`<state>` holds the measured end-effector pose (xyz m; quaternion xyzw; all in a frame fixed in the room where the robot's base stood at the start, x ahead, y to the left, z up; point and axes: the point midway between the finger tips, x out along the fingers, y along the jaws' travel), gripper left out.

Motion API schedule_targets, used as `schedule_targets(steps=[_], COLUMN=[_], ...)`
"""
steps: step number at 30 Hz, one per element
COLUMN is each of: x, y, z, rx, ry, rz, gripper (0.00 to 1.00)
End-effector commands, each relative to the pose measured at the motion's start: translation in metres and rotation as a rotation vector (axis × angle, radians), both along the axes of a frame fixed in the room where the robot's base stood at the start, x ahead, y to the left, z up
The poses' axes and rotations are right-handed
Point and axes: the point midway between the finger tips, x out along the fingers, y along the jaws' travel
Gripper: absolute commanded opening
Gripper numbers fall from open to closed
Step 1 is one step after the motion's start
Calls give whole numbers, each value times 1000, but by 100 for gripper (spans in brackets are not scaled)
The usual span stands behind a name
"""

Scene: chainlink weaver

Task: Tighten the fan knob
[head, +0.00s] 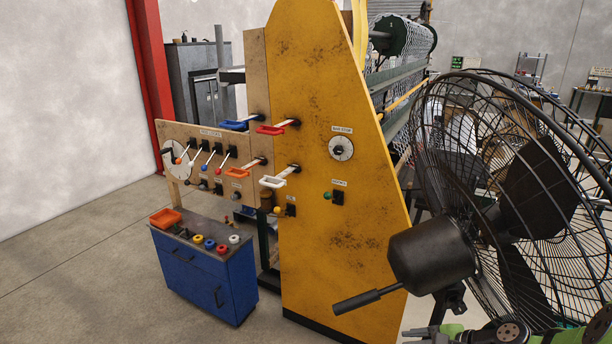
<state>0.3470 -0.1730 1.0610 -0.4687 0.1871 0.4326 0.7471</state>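A large black fan with a wire cage (440,150) fills the right side of the head view. Its dark motor housing (430,255) faces me, and a dark rod with a thick handle (357,301) sticks out to the lower left below it. A dark bracket (452,298) shows under the housing. I cannot make out the fan knob clearly. My gripper (420,333) is at the bottom edge, below the housing and bracket, partly cut off by the frame. Whether it is open or shut, or touching the fan, is not clear.
A yellow machine panel (310,120) with switches and dials stands left of the fan. A board with levers (215,150) and a blue cabinet (200,275) holding small coloured parts and an orange tray (165,217) are farther left. The concrete floor (70,270) at left is clear.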

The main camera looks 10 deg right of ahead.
Motion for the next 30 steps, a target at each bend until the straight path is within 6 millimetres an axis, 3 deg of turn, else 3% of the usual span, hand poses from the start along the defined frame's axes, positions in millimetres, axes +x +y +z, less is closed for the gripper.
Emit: schedule_targets(steps=[3, 8, 15, 21, 30], x=[-6, -31, -100, -152, -162], y=[49, 102, 159, 172, 172], z=[30, 75, 140, 162, 163], rx=[-282, -625, -1047, -1222, -1248], ry=[39, 30, -113, -266, -296], rz=[297, 647, 1044, 1221, 1254], gripper=[67, 67, 67, 67, 67])
